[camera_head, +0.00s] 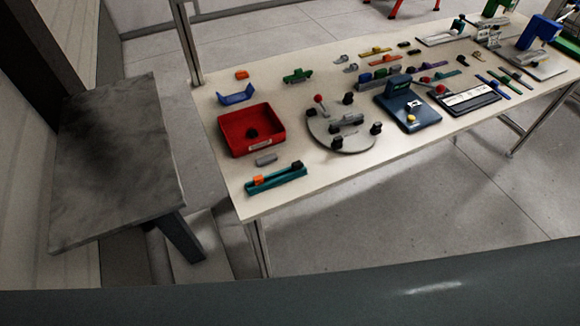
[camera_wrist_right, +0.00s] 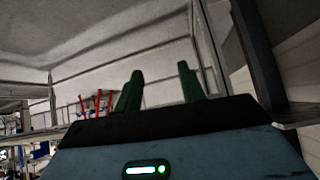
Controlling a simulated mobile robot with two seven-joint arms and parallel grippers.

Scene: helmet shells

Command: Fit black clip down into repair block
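A long teal block (camera_head: 277,181), which looks like the repair block, lies near the front left edge of the table. It has an orange piece at its left end and a small dark piece (camera_head: 298,166) at its right end. A small black piece (camera_head: 252,133) lies inside the red tray (camera_head: 233,149). I cannot tell which dark piece is the black clip. My right gripper (camera_wrist_right: 159,82) shows in the right wrist view, its two green fingers apart with nothing between them. It is away from the table objects. My left gripper is in no view.
The table (camera_head: 310,180) holds a round grey plate (camera_head: 325,137) with several black knobs, a dark blue fixture (camera_head: 425,119), and many small parts further right. A grey part (camera_head: 266,159) lies between tray and teal block. A dark grey slab (camera_head: 115,165) stands left. The front table strip is clear.

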